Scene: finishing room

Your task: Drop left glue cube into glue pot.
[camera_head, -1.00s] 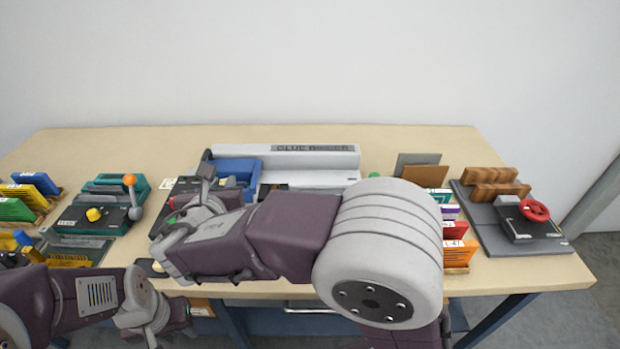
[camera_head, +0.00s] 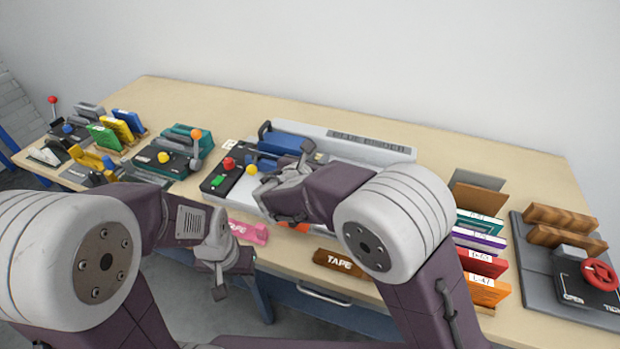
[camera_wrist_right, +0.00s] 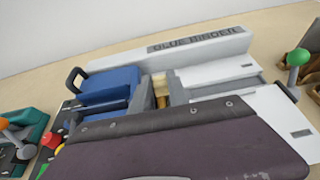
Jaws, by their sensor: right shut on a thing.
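The glue binder (camera_head: 372,142) is a light grey machine at the back of the table, with a blue clamp block (camera_head: 282,144). In the right wrist view the binder (camera_wrist_right: 200,45) shows a gap between the blue block (camera_wrist_right: 110,85) and the grey plates. A small amber-and-tan piece (camera_wrist_right: 160,88) sits in that gap; I cannot tell whether it is the glue pot or glue. I cannot pick out the left glue cube. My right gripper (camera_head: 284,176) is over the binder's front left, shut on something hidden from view. My left gripper (camera_head: 232,280) hangs before the table's front edge, its jaws unclear.
A pink tape piece (camera_head: 248,232) and a brown tape block (camera_head: 345,264) lie near the front edge. Coloured upright boards (camera_head: 482,262) stand right of the binder, beside a press with a red wheel (camera_head: 600,274). A teal machine (camera_head: 185,142) stands left.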

